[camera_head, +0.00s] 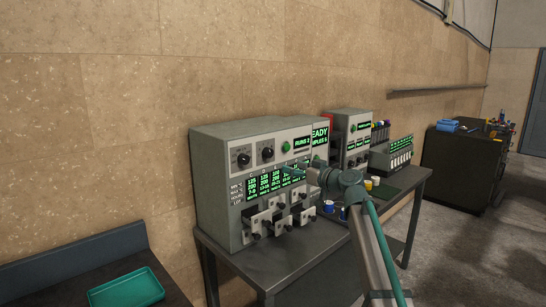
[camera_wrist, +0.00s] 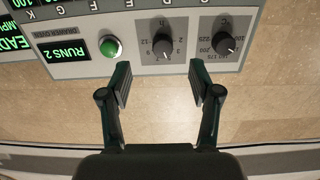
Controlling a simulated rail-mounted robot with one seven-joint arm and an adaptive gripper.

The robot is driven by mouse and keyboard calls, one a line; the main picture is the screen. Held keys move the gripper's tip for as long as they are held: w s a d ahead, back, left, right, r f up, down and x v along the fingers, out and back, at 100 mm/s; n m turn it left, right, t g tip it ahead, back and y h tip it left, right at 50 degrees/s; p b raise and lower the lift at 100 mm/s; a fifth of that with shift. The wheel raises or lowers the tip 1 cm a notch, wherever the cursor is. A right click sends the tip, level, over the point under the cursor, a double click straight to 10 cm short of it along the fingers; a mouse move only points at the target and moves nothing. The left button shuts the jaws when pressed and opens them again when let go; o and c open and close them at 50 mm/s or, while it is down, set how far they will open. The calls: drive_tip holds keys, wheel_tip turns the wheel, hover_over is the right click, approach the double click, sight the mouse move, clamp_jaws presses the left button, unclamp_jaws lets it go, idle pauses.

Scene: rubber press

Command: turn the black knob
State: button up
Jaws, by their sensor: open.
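Two black knobs sit on the light upper panel of the grey press unit (camera_head: 218,185): a left knob (camera_head: 242,159) and a right knob (camera_head: 267,154) in the head view. The wrist view shows the panel upside down, with one knob (camera_wrist: 162,45) near the middle and the other knob (camera_wrist: 223,43) to its right, each within a printed number dial. My gripper (camera_wrist: 160,78) is open and empty. In the wrist view its fingertips lie just below the middle knob, one to each side, with no contact visible. In the head view my gripper is small and its fingers are hard to make out.
A green button (camera_wrist: 110,46) and a green-lit "RUNS 2" display (camera_wrist: 63,51) are beside the knobs. Small drawers with black handles (camera_head: 265,230) stick out below. A teal tray (camera_head: 126,288) lies on the table at front left. Other machines stand to the right.

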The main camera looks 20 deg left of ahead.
sight(271, 154)
drive_tip(key=w+a+p, duration=0.1)
drive_tip(key=a, duration=0.2)
drive_tip(key=w+a+r, duration=0.1)
drive_tip(key=a, duration=0.1)
drive_tip(key=w+a+r+p, duration=0.1)
drive_tip(key=w+a, duration=0.1)
drive_tip(key=a, duration=0.1)
drive_tip(key=shift+a+r+p, duration=0.2)
drive_tip(key=shift+a+p, duration=0.1)
drive_tip(key=shift+p, duration=0.05)
drive_tip(key=shift+x, duration=0.8)
drive_tip(key=shift+f, duration=0.1)
drive_tip(key=c, duration=1.1)
drive_tip(key=shift+c, duration=0.2)
